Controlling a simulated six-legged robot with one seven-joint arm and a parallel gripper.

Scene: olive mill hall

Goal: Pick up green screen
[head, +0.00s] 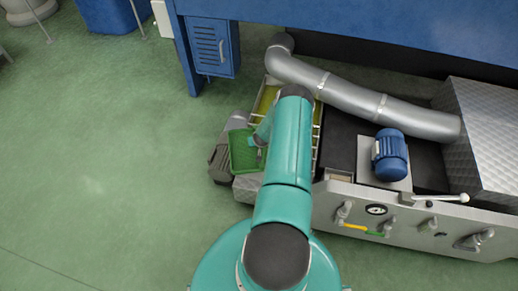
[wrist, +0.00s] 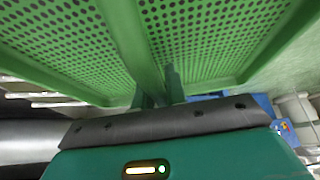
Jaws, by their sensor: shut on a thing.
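The green screen (head: 243,151) is a perforated panel with a solid green frame and a middle bar. In the head view it is beside the left end of the machine, partly hidden by my arm. In the wrist view the screen (wrist: 215,35) fills the upper part of the picture, close to the camera. My gripper (wrist: 158,90) is shut on the screen's middle bar. In the head view my gripper (head: 260,154) is small, at the screen's right part. I cannot tell whether the screen touches anything below it.
A grey machine with a silver pipe (head: 345,95), a blue motor (head: 389,156) and a front panel with valves (head: 430,222) stands at the right. A dark grey object (head: 220,162) is beside the screen. A blue cabinet (head: 212,47) is behind. Green floor at the left is clear.

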